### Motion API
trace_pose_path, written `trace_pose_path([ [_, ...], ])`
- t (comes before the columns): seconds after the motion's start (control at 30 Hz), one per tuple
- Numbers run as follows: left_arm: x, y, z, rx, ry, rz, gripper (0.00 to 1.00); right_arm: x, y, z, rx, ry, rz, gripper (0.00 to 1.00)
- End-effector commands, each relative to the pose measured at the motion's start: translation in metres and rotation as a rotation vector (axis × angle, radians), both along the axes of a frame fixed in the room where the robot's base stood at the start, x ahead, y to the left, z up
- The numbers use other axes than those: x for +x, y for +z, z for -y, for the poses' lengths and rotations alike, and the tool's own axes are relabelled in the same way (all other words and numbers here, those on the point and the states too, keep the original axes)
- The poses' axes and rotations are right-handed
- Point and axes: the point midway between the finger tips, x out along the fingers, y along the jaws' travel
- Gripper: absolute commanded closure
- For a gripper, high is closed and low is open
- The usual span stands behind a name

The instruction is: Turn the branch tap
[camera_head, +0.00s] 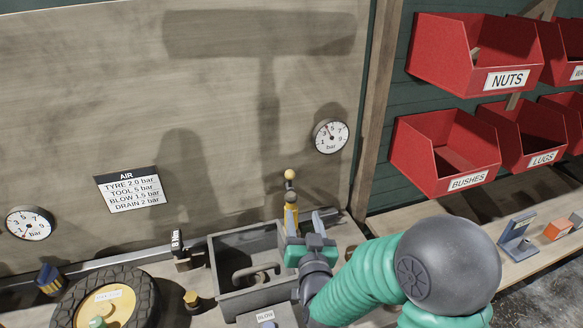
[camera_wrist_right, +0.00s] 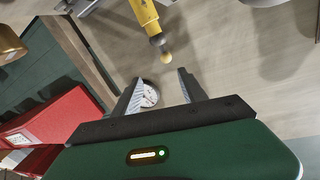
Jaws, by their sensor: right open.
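A yellow upright piece with a grey band and a small yellow ball on top (camera_head: 291,212) stands in front of the back board; it looks like the tap's lever, but I cannot tell for sure. In the right wrist view the yellow piece (camera_wrist_right: 144,14) is beyond the fingertips, its ball end towards the gap. My right gripper (camera_head: 306,226) is open, and its fingers overlap the lower part of the yellow piece in the head view. In the wrist view the jaws (camera_wrist_right: 160,80) are apart and empty. The tap's base is hidden behind the gripper. My left gripper is not in view.
A grey tray with a handle (camera_head: 226,258) stands left of my gripper, beside a tyre (camera_head: 66,312). A pressure gauge (camera_head: 330,135) and an AIR sign (camera_head: 130,189) are on the board. Red bins (camera_head: 425,158) hang at the right above a wooden shelf.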

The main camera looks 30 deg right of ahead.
Motion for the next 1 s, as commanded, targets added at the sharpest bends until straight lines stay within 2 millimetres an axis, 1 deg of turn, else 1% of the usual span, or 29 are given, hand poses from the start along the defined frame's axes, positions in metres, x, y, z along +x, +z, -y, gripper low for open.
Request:
trace_pose_path([
  [0.03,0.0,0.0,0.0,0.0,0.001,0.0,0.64,0.0,0.001,-0.003,-0.002,0.003,0.001,0.5],
  [0.13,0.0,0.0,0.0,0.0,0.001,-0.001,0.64,0.005,0.003,-0.003,-0.004,0.002,0.002,0.5],
  [0.23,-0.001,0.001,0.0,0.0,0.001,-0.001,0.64,0.019,0.002,0.004,-0.003,0.001,0.004,0.5],
  [0.37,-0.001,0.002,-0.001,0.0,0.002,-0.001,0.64,0.049,-0.001,0.023,0.003,0.0,0.003,0.5],
  [0.5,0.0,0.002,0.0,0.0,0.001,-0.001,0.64,0.084,-0.003,0.042,0.005,-0.002,0.001,0.5],
  [0.7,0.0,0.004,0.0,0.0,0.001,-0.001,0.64,0.129,-0.004,0.06,0.005,0.002,-0.001,0.5],
  [0.83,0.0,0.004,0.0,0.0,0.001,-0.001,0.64,0.146,-0.002,0.067,0.002,0.002,0.0,0.5],
  [1.0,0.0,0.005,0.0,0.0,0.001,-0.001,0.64,0.154,-0.001,0.069,-0.001,0.003,-0.001,0.5],
])
